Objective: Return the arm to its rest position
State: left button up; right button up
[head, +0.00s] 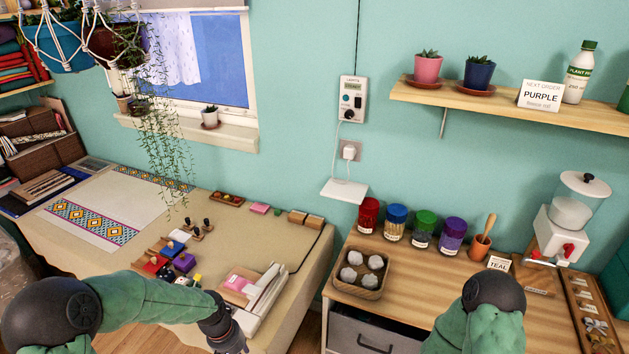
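My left arm comes in from the left and reaches over the front of the left table (222,222). My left gripper (232,346) is at the bottom edge of the head view, beside the white tray-like stand (262,308) with a pink block on it. Its fingertips are cut off or too small to read, so its opening and any load cannot be told. My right arm shows only as a bent green and black part at the lower right, in front of the wooden cabinet top (420,272). My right gripper is out of the frame.
Small coloured blocks (184,262) and stamps lie near my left forearm. The cabinet holds a basket of grey balls (361,273), several colour jars (396,221), a TEAL card (498,264) and a dispenser (567,220). A drawer (372,330) is below. A shelf (500,107) juts from the wall.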

pick_arm(q)
jog(key=s+d+f+h, duration=0.1)
jog(key=s+d+f, duration=0.4)
jog(key=s+f, duration=0.2)
jog(key=s+d+f+h, duration=0.1)
jog(key=s+d+f, duration=0.4)
jog(key=s+f, duration=0.3)
jog(key=shift+f+m+t, duration=0.25)
jog(key=shift+m+t, duration=0.05)
jog(key=shift+m, duration=0.1)
